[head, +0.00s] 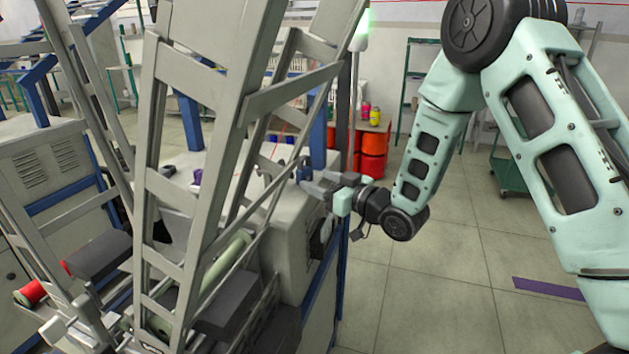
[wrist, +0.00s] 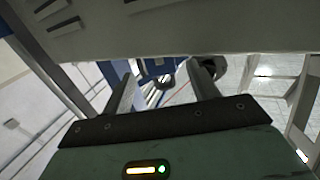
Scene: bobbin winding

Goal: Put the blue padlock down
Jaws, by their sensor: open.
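My gripper (head: 312,182) reaches in from the right to the end of the grey machine, beside an upright blue post. In the wrist view its two fingers (wrist: 163,84) stand apart, with a gap between them. A small dark blue thing (head: 303,172), perhaps the blue padlock, shows at the fingertips in the head view. In the wrist view a blue shape (wrist: 156,68) lies beyond the gap. I cannot tell whether it is the padlock or part of the machine frame, or whether a finger touches it.
The grey machine (head: 287,232) with slanted metal frames (head: 190,130) fills the left and middle. Red drums (head: 372,152) stand behind my arm. A green cart (head: 508,172) stands at the back right. The tiled floor (head: 440,290) at the right is mostly clear.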

